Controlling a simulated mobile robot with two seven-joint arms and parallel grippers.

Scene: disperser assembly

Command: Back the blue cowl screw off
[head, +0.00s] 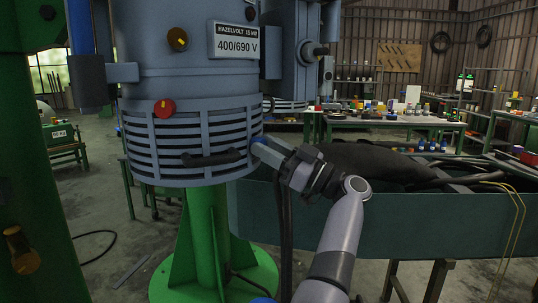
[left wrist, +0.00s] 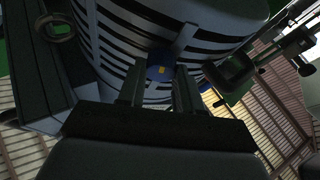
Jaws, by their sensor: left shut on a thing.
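The blue cowl screw (left wrist: 158,72), with a small yellow mark, sits on the slatted cowl (left wrist: 140,40) between my left gripper's fingertips in the left wrist view. In the head view the cowl (head: 190,140) is the lower, louvred part of the grey-blue motor. My left gripper (head: 262,147) is at the cowl's right side, shut on the blue screw, whose head is mostly hidden there by the fingers. I cannot tell how far the screw is out. A red screw (head: 165,107) with a yellow mark is on the cowl's front. My right gripper is not in view.
A dark handle (head: 212,158) sticks out from the cowl's front. The motor stands on a green pedestal (head: 207,225). A teal bin (head: 420,223) with dark contents is to the right, close behind my arm. A green column (head: 35,150) fills the left edge.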

